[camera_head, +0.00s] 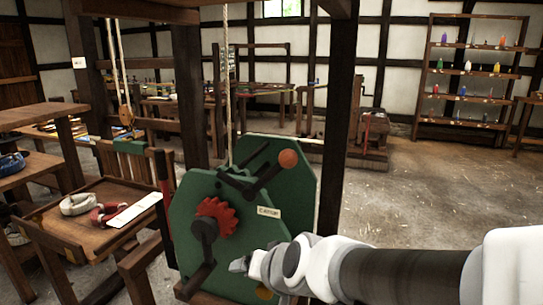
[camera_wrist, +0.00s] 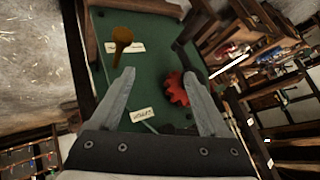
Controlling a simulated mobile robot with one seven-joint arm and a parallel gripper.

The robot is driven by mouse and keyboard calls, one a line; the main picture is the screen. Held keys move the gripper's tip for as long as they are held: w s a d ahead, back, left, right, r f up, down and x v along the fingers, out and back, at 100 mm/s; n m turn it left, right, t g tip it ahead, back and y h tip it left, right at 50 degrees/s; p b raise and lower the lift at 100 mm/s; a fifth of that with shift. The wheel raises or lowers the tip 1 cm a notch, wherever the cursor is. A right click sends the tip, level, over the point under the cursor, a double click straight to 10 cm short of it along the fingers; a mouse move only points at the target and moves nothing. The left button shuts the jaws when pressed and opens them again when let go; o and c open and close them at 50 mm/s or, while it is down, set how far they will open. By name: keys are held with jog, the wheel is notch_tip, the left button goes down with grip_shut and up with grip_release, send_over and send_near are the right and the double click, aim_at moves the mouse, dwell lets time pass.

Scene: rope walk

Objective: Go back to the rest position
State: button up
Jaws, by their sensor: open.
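My gripper (camera_wrist: 160,100) is open and empty, its two fingers spread apart in the wrist view. In the head view my gripper (camera_head: 240,265) is at the lower middle, in front of a green machine (camera_head: 200,265) with a red gear (camera_head: 216,218) and dark cranks. In the wrist view the green plate (camera_wrist: 150,70) lies beyond my fingers. The red gear (camera_wrist: 177,89) shows near the right finger, and a brass-coloured handle (camera_wrist: 121,42) shows beyond the left finger. I cannot tell whether a finger touches anything.
A dark post (camera_head: 334,130) rises behind the machine. A shelf (camera_head: 470,70) with coloured bottles stands at the back right. The floor (camera_head: 400,200) at the right is clear.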

jog(key=s+d+r+n+g+h, duration=0.1)
jog(key=s+d+r+h, duration=0.1)
jog(key=s+d, duration=0.6)
jog(key=s+d+r+g+h, duration=0.1)
jog(key=s+d+r+h, duration=0.15)
jog(key=s+d, duration=0.45)
notch_tip(320, 180, up, 13)
jog(key=w+d+p, duration=0.2)
jog(key=p, duration=1.2)
jog(key=shift+g, duration=0.3)
